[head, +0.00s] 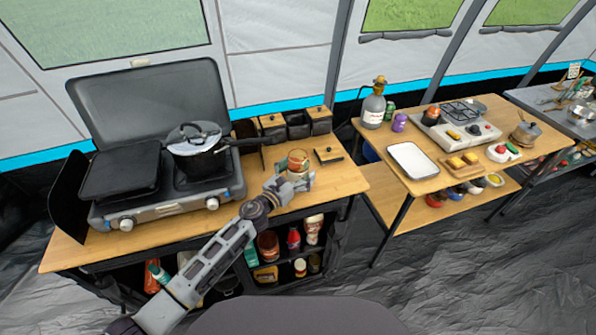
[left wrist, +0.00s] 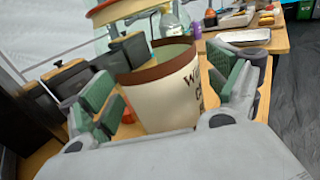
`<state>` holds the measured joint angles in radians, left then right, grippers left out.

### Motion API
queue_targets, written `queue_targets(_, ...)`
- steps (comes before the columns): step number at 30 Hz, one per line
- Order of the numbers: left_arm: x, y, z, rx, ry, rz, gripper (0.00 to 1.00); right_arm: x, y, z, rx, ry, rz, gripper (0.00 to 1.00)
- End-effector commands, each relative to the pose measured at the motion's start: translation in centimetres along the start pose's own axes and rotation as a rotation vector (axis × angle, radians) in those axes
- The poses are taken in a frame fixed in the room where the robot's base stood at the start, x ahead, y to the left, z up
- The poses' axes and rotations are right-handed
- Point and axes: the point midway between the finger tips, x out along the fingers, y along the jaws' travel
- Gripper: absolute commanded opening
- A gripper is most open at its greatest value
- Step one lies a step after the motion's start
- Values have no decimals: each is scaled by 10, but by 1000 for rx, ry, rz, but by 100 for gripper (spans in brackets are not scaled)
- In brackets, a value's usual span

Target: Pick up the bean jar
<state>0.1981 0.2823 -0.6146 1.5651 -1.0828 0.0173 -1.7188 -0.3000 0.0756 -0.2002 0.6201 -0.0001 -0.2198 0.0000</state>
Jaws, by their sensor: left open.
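A round cream jar (left wrist: 165,90) with brown bands and partly visible dark lettering stands between the fingers of my left gripper (left wrist: 168,100) in the left wrist view. In the head view the jar (head: 298,158) stands near the right end of the stove table, just beyond my left gripper (head: 288,182). The gripper is open, with its green-padded fingers to either side of the jar. I cannot read the whole label, and the jar's lower part is hidden. My right gripper is not in view.
A two-burner stove (head: 165,195) with a lidded pot (head: 197,158) fills the table's left side. Dark wooden-lidded boxes (head: 290,125) stand behind the jar. A second table to the right holds a white tray (head: 412,160), a grey bottle (head: 373,108) and a small burner (head: 460,125).

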Motion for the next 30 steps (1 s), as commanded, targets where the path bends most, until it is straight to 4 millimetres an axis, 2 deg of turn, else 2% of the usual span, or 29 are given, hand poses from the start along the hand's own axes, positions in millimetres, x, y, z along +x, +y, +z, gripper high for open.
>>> queue_targets(10,0,0,0,0,0,0,89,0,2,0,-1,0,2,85)
queue_targets(24,0,0,0,0,0,0,30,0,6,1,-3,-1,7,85)
queue_targets(30,0,0,1,1,-1,0,30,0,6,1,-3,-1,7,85)
